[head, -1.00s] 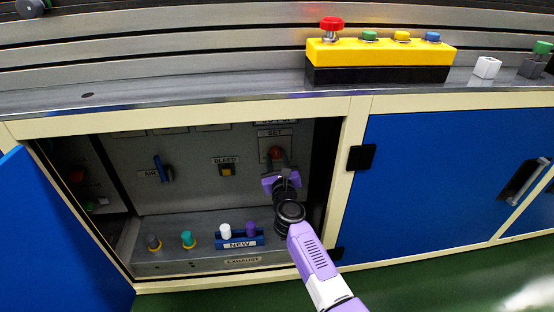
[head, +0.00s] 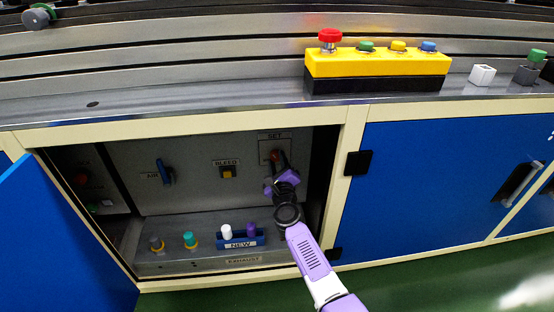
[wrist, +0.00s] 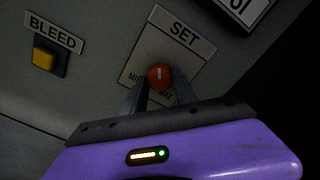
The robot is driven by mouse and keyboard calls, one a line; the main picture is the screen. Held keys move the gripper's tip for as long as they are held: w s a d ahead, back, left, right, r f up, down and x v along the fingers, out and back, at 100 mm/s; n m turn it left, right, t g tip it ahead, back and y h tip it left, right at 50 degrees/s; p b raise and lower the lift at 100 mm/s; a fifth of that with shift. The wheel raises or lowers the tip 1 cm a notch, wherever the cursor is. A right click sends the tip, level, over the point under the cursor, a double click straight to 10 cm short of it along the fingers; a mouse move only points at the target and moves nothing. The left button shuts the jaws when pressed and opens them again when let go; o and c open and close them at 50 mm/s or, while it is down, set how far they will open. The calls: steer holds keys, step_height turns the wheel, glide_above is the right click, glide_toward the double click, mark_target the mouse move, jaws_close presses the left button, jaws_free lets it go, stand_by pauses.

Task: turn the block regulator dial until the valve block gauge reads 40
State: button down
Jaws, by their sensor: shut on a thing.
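The regulator dial is a red-orange knob with a white mark (wrist: 160,77) under the SET label (wrist: 173,31) in the wrist view. In the head view the dial (head: 273,156) is small, on the back panel inside the open cabinet. My gripper (wrist: 158,90) is shut on the dial, one finger on each side. In the head view my gripper (head: 279,168) reaches into the cabinet and is rolled to one side. MIN and MAX lettering beside the dial is partly covered by the fingers. The gauge face is not readable in either view.
A BLEED button (head: 227,172) and a blue AIR lever (head: 165,172) are left of the dial. A NEW rack (head: 241,242) with white and purple pegs stands below. The cabinet's right post (head: 347,165) is close to my arm. The blue door (head: 60,235) stands open.

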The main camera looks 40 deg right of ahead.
steer(key=shift+n+p, duration=0.3)
steer(key=shift+n, duration=0.7)
steer(key=c, duration=1)
jaws_free()
steer(key=shift+o, duration=0.2)
steer(key=p+v, duration=0.3)
steer(key=v, duration=0.4)
steer(key=shift+s+a+p, duration=0.25)
steer(key=shift+s+p, duration=0.05)
steer(key=shift+s, duration=0.05)
